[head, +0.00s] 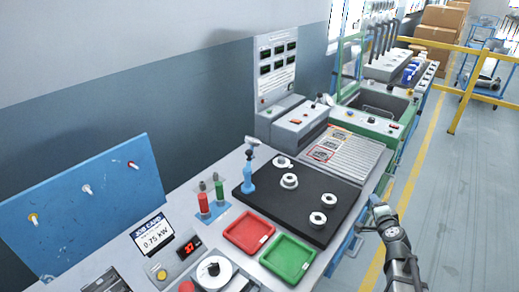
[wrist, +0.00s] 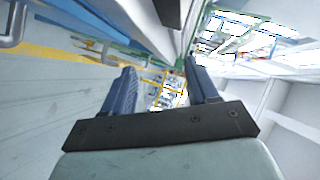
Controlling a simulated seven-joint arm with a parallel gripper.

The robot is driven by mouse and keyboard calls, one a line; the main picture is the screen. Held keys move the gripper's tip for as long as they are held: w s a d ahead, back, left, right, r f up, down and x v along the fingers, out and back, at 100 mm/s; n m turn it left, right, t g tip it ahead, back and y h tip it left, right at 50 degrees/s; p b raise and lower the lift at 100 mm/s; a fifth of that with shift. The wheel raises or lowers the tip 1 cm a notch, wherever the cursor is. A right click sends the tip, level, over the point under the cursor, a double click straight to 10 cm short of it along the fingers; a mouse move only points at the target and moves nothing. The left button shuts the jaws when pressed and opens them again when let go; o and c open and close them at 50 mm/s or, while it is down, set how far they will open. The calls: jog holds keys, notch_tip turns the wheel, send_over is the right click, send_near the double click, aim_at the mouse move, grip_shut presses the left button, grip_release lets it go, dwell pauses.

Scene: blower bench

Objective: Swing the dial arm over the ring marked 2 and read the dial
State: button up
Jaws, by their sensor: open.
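A black plate (head: 285,217) on the bench carries several pale metal rings. One ring (head: 282,162) is at its back and another ring (head: 290,181) is just in front of it. Two more sit toward the right side, one ring (head: 328,199) behind the other ring (head: 317,218). No ring number is legible. A blue post (head: 248,174) with a grey head stands at the plate's left edge; I cannot tell whether it bears the dial arm, and no dial face is readable. My gripper (head: 374,205) is beyond the bench's right edge, away from the plate. In the wrist view my gripper (wrist: 163,88) is open and empty.
A red tray (head: 249,233) and a green tray (head: 287,259) lie in front of the plate. Red and green upright tools (head: 211,197) stand left of it. A job card (head: 152,235) reads 0.75 kW. A grey control box (head: 300,124) stands behind.

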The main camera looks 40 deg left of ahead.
jog(key=a+r, duration=0.2)
jog(key=a+r+n+y, duration=0.1)
jog(key=a+r, duration=0.1)
jog(key=a, duration=0.1)
jog(key=a+r+n, duration=0.1)
jog(key=a+r, duration=0.1)
jog(key=a, duration=0.1)
jog(key=shift+s+r+y, duration=0.2)
jog(key=shift+r+y, duration=0.15)
jog(key=shift+y, duration=0.05)
jog(key=a, duration=0.1)
jog(key=a+r, duration=0.1)
jog(key=s+a+y, duration=0.1)
jog(key=shift+a+r+g, duration=0.1)
jog(key=shift+r+g, duration=0.05)
jog(key=shift+g, duration=0.25)
jog(key=s+a+r+m+g+y, duration=0.1)
jog(key=s+a+m+g+y, duration=0.1)
jog(key=s+a+m, duration=0.35)
jog(key=s+a+r+m+g+y, duration=0.1)
jog(key=s+a+m+g+y, duration=0.15)
jog(key=a, duration=0.55)
jog(key=m+g+y, duration=0.3)
jog(key=m, duration=0.4)
send_near(250, 158)
notch_tip(250, 158, up, 3)
jog(key=x, duration=1.2)
jog(key=shift+a, duration=0.3)
jog(key=shift+w+t, duration=0.1)
jog(key=shift+t, duration=0.15)
